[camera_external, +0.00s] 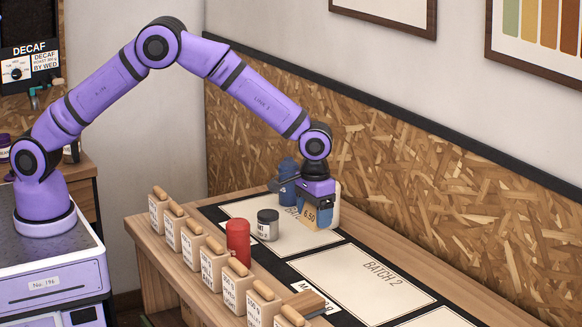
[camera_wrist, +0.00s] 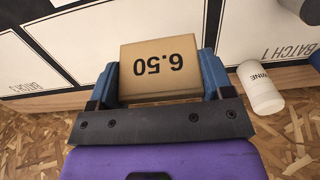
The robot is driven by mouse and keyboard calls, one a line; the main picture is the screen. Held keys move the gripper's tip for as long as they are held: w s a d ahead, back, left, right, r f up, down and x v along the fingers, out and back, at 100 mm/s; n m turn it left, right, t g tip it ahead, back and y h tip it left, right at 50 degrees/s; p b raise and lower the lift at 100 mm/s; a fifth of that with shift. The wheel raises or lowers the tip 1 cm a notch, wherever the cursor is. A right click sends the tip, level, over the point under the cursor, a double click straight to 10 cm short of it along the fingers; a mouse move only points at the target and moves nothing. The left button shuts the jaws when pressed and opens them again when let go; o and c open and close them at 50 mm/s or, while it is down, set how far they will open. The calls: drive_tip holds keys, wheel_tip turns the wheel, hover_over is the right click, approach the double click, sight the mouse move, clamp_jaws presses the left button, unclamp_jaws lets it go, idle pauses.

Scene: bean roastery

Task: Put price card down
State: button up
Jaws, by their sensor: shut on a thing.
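The price card (camera_external: 310,215) is a small tan block marked 6.50. It also shows in the wrist view (camera_wrist: 160,72), its number upside down. My gripper (camera_external: 316,208) is shut on it, with a blue finger on each side; in the wrist view my gripper (camera_wrist: 160,80) spans the card's width.
A dark jar (camera_external: 268,226) and red cylinder (camera_external: 238,241) stand left of the card. A blue container (camera_external: 288,180) and white bottle (camera_wrist: 260,88) are close behind. The BATCH 2 panel (camera_external: 362,285) is mostly clear.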

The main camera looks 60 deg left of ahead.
wheel_tip(320, 180, up, 2)
drive_tip(key=shift+r, duration=0.1)
drive_tip(key=s+a, duration=0.2)
drive_tip(key=a, duration=1.3)
drive_tip(key=s+a, duration=0.2)
drive_tip(key=a, duration=1.3)
drive_tip(key=s+a, duration=1.2)
drive_tip(key=a, duration=0.2)
drive_tip(key=f, duration=0.9)
drive_tip(key=shift+d+f, duration=0.1)
drive_tip(key=shift+d, duration=0.1)
drive_tip(key=shift+w+f, duration=0.15)
drive_tip(key=shift+f, duration=0.35)
hover_over(234, 211)
drive_tip(key=shift+w+a+f, duration=0.1)
drive_tip(key=shift+w+f, duration=0.05)
drive_tip(key=shift+f, duration=2.4)
drive_tip(key=shift+f, duration=0.1)
